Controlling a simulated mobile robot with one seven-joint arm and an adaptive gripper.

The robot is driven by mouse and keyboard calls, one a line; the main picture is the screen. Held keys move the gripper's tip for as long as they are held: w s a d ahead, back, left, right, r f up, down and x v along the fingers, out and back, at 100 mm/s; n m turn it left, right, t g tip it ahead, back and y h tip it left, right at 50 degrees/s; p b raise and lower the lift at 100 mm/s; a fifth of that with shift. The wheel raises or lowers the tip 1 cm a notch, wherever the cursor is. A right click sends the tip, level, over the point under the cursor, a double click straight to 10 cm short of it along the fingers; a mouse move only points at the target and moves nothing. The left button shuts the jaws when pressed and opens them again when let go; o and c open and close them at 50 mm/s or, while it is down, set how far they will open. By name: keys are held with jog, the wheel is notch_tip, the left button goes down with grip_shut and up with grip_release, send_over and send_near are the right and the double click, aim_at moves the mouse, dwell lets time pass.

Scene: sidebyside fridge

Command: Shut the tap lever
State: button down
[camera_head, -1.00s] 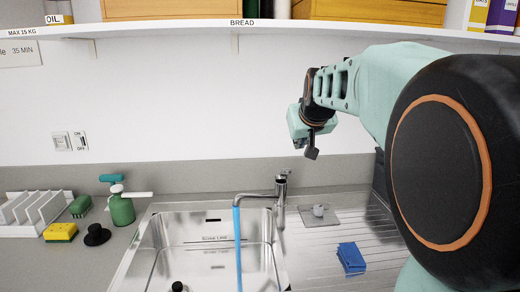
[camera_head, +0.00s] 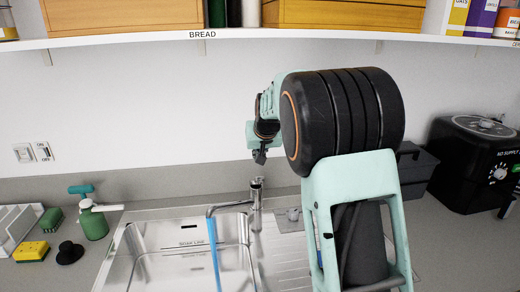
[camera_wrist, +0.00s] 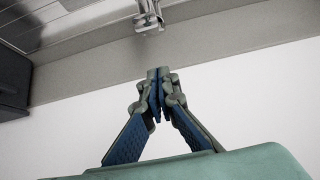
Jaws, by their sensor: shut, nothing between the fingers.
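The metal tap (camera_head: 256,205) stands at the back edge of the sink, its spout reaching left. A blue stream of water (camera_head: 214,255) runs from the spout into the basin. The small tap lever (camera_head: 257,183) is on top of the tap. My gripper (camera_head: 260,157) is in the air just above the lever in the picture, apart from it. In the wrist view my gripper (camera_wrist: 158,76) has its fingertips together with nothing between them. The tap (camera_wrist: 148,16) shows at the top of that view, beyond the fingertips, cut off by the frame.
The steel sink (camera_head: 130,262) has a ridged drainer on its right. A green spray bottle (camera_head: 95,222), a yellow sponge (camera_head: 31,251) and a white rack (camera_head: 16,226) stand left. A black appliance (camera_head: 472,165) is at the right. A shelf (camera_head: 150,40) runs above.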

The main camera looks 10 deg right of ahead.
aim_at(257, 180)
jog(key=x, duration=0.4)
jog(key=shift+f+p, duration=0.15)
jog(key=shift+p, duration=0.25)
jog(key=shift+s+f, duration=0.7)
jog(key=shift+f, duration=0.05)
jog(key=shift+s+f, duration=0.45)
jog(key=shift+f, duration=0.2)
jog(key=shift+f, duration=0.1)
